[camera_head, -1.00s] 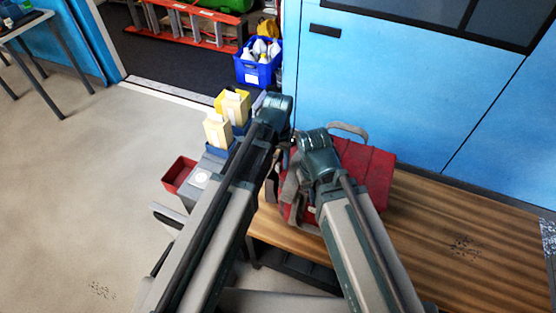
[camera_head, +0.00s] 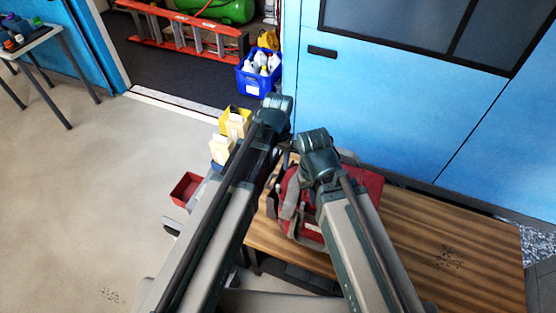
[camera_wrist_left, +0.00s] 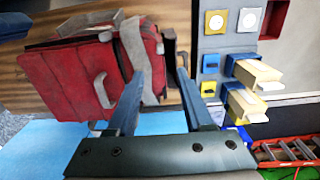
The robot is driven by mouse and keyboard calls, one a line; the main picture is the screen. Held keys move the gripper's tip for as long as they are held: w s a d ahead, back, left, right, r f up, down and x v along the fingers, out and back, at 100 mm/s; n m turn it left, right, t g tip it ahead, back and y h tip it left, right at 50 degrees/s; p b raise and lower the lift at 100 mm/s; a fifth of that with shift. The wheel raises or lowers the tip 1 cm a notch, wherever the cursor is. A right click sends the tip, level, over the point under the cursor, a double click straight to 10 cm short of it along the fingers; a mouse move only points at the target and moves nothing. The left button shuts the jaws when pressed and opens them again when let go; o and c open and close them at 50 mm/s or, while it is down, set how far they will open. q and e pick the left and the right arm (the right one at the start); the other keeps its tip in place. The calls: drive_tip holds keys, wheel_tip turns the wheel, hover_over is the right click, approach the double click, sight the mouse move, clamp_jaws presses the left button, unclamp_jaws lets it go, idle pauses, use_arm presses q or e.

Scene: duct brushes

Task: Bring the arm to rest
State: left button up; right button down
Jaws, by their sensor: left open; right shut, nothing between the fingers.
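Both of my arms reach forward and down in the head view. My left arm (camera_head: 215,215) has its upper joint (camera_head: 276,112) near the picture's middle, and my right arm (camera_head: 365,235) bends beside it at its joint (camera_head: 318,155). My left gripper (camera_wrist_left: 162,92) shows in the left wrist view, its two fingers apart and nothing held between them. A red bag (camera_wrist_left: 75,75) with grey straps and handles lies beyond the fingers in that view. My right gripper is hidden in the head view.
The red bag (camera_head: 365,188) sits on a wooden bench (camera_head: 455,240), partly behind my right arm. Yellow-cream blocks (camera_head: 220,150), a red bin (camera_head: 186,189) and a blue crate of bottles (camera_head: 258,78) stand nearby. Blue cabinets (camera_head: 400,90) close off the back.

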use_arm(q)
drive_tip(key=s+f+y+b, duration=0.1)
drive_tip(key=s+f+b, duration=0.5)
drive_tip(key=s, duration=0.6)
drive_tip(key=shift+a+f, duration=0.15)
drive_tip(key=shift+a, duration=0.2)
